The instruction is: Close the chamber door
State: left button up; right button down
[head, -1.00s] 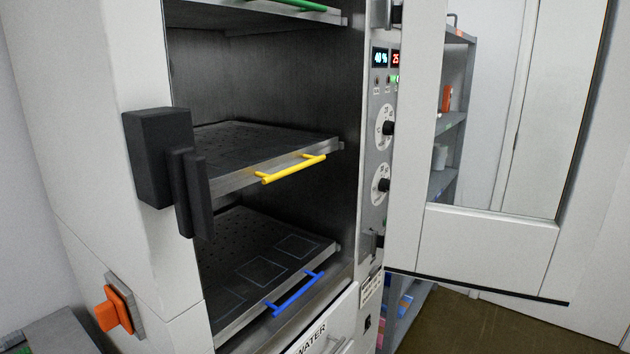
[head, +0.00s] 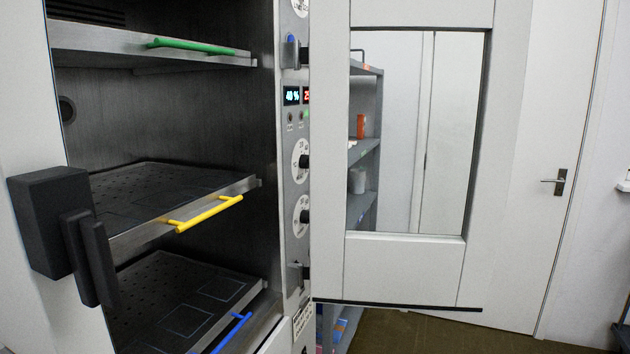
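The chamber door (head: 405,268) stands wide open on the right of the chamber, with a glass window (head: 450,130) in its white frame. Its hinge side is by the control panel (head: 296,150). The chamber (head: 165,110) is open to view, with shelves bearing a green handle (head: 195,46), a yellow handle (head: 208,213) and a blue handle (head: 232,333). A black latch block (head: 45,215) is on the chamber's left front edge. Neither of my grippers shows in the head view.
A grey shelf rack (head: 364,150) with small items shows through and below the door window. A white room door (head: 545,110) with a metal lever handle (head: 558,181) is at the back right. Brown floor (head: 390,334) is clear below the chamber door.

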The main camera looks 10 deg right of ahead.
aim_at(448, 274)
jog(key=i+l+z, duration=0.15)
jog(key=l+z, duration=0.3)
jog(key=i+l+z, duration=0.25)
jog(key=l+z, duration=0.2)
jog(key=i+l+z, duration=0.7)
jog(key=z, duration=0.2)
jog(key=i+l+z, duration=0.25)
jog(key=i+z, duration=0.15)
jog(key=i+u, duration=0.3)
jog(key=i, duration=0.15)
jog(key=i+l+u, duration=0.3)
jog(key=i, duration=0.15)
jog(key=i+j+u, duration=0.1)
jog(key=u, duration=0.4)
jog(key=i+u, duration=0.25)
jog(key=u, duration=0.2)
jog(key=i+l+u, duration=0.1)
jog(key=u, duration=0.4)
jog(key=i+l+u, duration=0.15)
jog(key=u, duration=0.35)
jog(key=i+u, duration=0.15)
jog(key=u, duration=0.35)
jog(key=i+l+u, duration=0.1)
jog(key=u, duration=0.35)
jog(key=i+l+u, duration=0.15)
jog(key=u, duration=0.35)
jog(key=i+l+u, duration=0.2)
jog(key=u, duration=0.3)
jog(key=i+l+u, duration=0.25)
jog(key=l+u, duration=0.25)
